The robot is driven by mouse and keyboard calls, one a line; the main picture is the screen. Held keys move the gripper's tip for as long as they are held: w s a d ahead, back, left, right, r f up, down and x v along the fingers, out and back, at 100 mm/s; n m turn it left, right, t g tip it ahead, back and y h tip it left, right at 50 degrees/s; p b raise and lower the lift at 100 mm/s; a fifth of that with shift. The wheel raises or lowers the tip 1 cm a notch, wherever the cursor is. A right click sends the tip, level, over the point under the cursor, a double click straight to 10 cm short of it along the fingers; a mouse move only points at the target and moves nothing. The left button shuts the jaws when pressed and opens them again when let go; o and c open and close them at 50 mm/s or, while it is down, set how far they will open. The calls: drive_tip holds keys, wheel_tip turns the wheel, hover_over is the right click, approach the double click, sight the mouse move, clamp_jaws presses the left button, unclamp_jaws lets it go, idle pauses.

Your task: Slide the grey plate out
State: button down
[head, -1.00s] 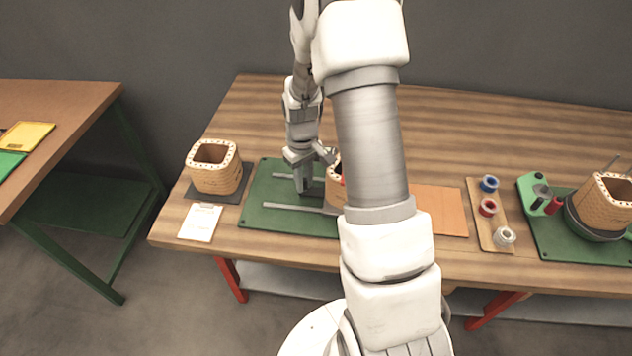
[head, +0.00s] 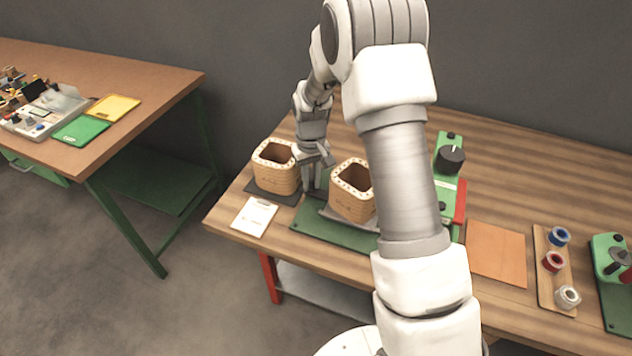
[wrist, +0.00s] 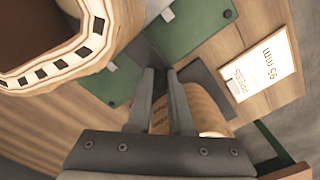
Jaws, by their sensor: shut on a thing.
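The grey plate (head: 335,217) lies on the green board (head: 342,234), with a tan coil (head: 352,203) standing upright on it. Its edge shows below and left of the coil. In the head view my gripper (head: 312,186) points down between this coil and a second coil at the left. In the wrist view my gripper (wrist: 160,72) is shut on the dark grey plate's end (wrist: 146,48), close to the first coil (wrist: 60,60). The head view hides much of the grip, and my arm covers the right part of the board.
The second coil (head: 276,172) stands on a dark mat (head: 264,195) close to my gripper's left. A white card (head: 254,217) lies in front. A green device with a black knob (head: 451,158) stands behind, an orange sheet (head: 497,253) and spool tray (head: 545,285) at right.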

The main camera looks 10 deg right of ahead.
drive_tip(key=c, duration=0.8)
unclamp_jaws()
drive_tip(key=shift+r, duration=0.1)
wheel_tip(320, 180, up, 17)
drive_tip(key=shift+r+p, duration=0.2)
drive_tip(key=shift+p, duration=0.4)
